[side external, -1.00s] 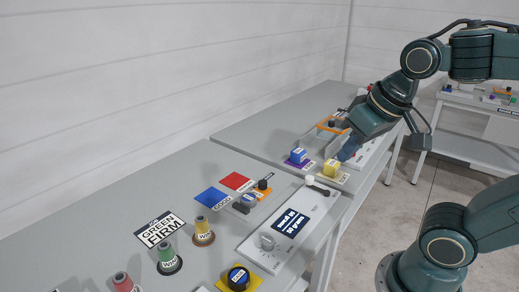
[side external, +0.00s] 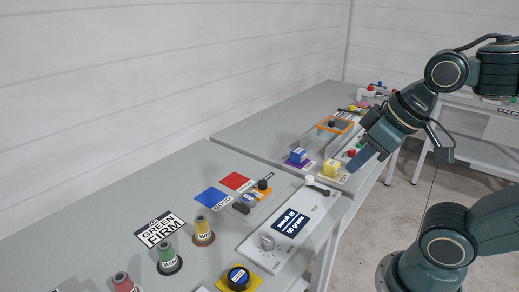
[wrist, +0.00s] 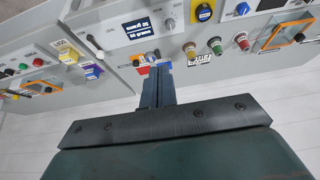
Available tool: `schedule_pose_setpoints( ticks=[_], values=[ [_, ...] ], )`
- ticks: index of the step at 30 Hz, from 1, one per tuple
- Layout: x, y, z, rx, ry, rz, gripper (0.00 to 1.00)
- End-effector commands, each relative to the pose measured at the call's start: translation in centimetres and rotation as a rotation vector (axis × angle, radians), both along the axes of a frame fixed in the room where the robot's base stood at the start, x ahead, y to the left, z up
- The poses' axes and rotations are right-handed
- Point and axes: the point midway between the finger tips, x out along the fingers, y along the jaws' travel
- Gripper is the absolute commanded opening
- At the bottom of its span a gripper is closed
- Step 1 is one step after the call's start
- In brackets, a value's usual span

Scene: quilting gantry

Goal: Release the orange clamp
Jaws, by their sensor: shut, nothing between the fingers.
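My gripper (side external: 354,166) is shut and empty, its dark fingers pointing down and to the left, near the yellow block in the side view. In the wrist view its closed fingers (wrist: 159,72) reach up the middle. A small orange piece with a black knob (side external: 264,189) lies on the near table beside the red and blue patches, apart from my gripper. An orange frame (side external: 335,125) with a black knob sits on the far table; it also shows in the wrist view (wrist: 37,89). I cannot tell which of these is the orange clamp.
A yellow block (side external: 331,169) and a blue block (side external: 298,155) on a purple base stand on the far table. A white panel (side external: 288,232) with a dial and display lies on the near table. Wound spools (side external: 168,259) stand at the front. The left rear of the far table is clear.

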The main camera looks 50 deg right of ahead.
Motion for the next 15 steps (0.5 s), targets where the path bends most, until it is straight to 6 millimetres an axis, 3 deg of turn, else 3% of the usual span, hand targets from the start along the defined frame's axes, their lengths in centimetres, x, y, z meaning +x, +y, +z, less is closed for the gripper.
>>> schedule_pose_setpoints(
  ticks=[8,15],
  values=[
    [0.9,-0.2,-0.1,-0.004,0.001,-0.007,0.0],
    [3.6,-0.7,-0.5,-0.018,0.004,-0.023,0.0]
  ],
)
